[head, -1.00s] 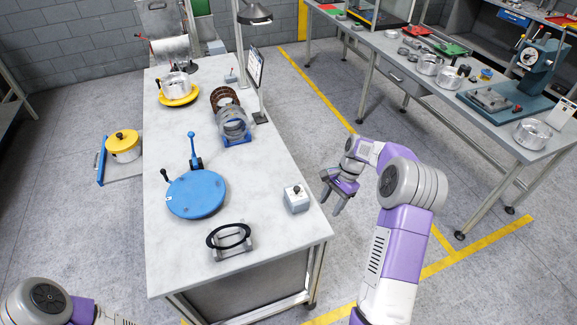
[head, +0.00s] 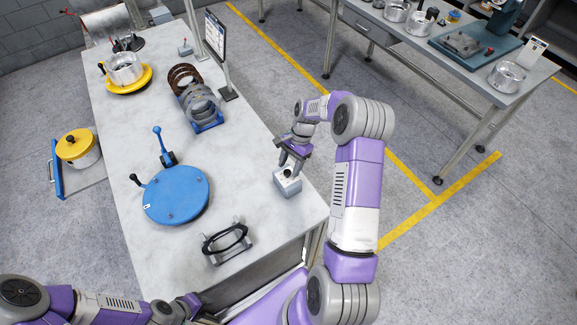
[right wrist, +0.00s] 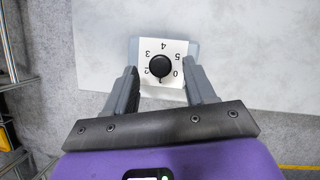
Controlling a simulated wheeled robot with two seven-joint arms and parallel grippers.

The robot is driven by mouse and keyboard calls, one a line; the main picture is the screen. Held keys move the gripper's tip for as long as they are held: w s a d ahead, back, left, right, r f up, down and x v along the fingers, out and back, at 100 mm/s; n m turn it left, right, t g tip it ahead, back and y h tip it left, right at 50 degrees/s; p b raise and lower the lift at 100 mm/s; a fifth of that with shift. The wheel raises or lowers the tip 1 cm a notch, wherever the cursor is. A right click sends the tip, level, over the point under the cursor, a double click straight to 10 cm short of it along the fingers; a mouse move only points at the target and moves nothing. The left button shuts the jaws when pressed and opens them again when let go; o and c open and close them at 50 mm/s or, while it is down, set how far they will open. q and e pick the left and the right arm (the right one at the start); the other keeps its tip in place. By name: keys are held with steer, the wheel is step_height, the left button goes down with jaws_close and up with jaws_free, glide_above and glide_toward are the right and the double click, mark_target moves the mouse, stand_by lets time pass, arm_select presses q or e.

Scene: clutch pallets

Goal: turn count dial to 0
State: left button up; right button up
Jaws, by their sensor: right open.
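The count dial is a black round knob (right wrist: 162,66) on the white face of a small grey box (head: 287,182), near the right edge of the workbench. In the right wrist view, the digits 0 to 5 ring the knob, upside down; I cannot tell which digit it points at. My right gripper (head: 289,164) is open above the box. Its two fingers (right wrist: 161,86) stand on either side of the knob in the right wrist view, apart from it. My left gripper (head: 191,306) is low at the bench's front edge, partly cut off; its jaws are unclear.
A blue round plate (head: 176,196) with a lever lies left of the box. A black ring on a grey stand (head: 226,243) is at the front. A rack of rings (head: 200,108) and a tablet on a post (head: 216,44) stand farther back. Bench surface between is clear.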

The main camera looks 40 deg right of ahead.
steer(key=shift+a+f, duration=0.25)
steer(key=shift+f, duration=0.25)
steer(key=shift+c, duration=0.2)
jaws_close()
